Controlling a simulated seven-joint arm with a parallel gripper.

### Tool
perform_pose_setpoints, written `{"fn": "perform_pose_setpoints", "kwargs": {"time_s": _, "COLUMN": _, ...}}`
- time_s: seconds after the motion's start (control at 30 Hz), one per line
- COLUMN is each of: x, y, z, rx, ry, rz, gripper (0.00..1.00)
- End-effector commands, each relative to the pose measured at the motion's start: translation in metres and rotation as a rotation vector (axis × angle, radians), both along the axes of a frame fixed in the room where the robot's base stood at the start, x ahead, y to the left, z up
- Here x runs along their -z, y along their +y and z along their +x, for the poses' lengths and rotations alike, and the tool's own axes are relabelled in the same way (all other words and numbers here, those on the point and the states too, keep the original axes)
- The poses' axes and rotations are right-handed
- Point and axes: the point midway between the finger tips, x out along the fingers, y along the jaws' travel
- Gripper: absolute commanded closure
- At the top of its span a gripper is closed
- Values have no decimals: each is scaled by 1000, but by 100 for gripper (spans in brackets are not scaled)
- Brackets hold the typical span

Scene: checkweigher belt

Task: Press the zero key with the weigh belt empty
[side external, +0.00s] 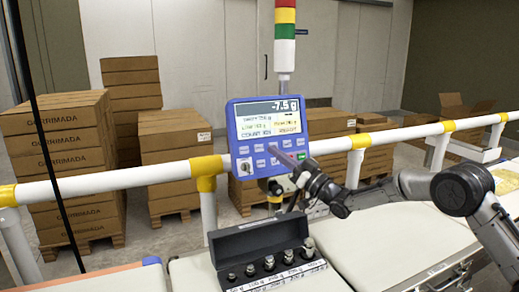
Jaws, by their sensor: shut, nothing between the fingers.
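The blue control panel (234,132) stands behind the belts, with a lit display (268,117) reading -7.5 g. Below the display are rows of small pale keys (258,148) and a green key (301,156) at lower right. Their labels are too small to read, so I cannot tell which is the zero key. My gripper (278,153) is shut and empty, its dark fingertips in front of the lower key area. They hide part of the keys; I cannot tell whether they touch. The pale belt surface (385,240) at right shows no item on it, though my arm hides part of the area.
A black open case (230,247) with several metal weights (269,262) sits in front, below the panel. A white and yellow rail (110,182) runs behind the belts. A signal tower (284,40) rises above the panel. Stacked cartons (65,160) stand behind.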

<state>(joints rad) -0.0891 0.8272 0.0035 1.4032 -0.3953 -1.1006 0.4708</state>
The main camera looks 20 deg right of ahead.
Motion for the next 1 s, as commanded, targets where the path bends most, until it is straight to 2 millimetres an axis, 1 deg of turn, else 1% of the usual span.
{"fn": "perform_pose_setpoints", "kwargs": {"time_s": 0.3, "x": 14, "y": 0, "z": 41, "rx": 1, "ry": 1, "rz": -1, "gripper": 100}}
{"fn": "perform_pose_setpoints", "kwargs": {"time_s": 0.5, "x": 18, "y": 0, "z": 61, "rx": 0, "ry": 0, "rz": -1, "gripper": 100}}
{"fn": "perform_pose_setpoints", "kwargs": {"time_s": 0.7, "x": 21, "y": 0, "z": 70, "rx": 1, "ry": 1, "rz": 0, "gripper": 100}}
{"fn": "perform_pose_setpoints", "kwargs": {"time_s": 1.0, "x": 21, "y": 0, "z": 72, "rx": 1, "ry": 1, "rz": 0, "gripper": 100}}
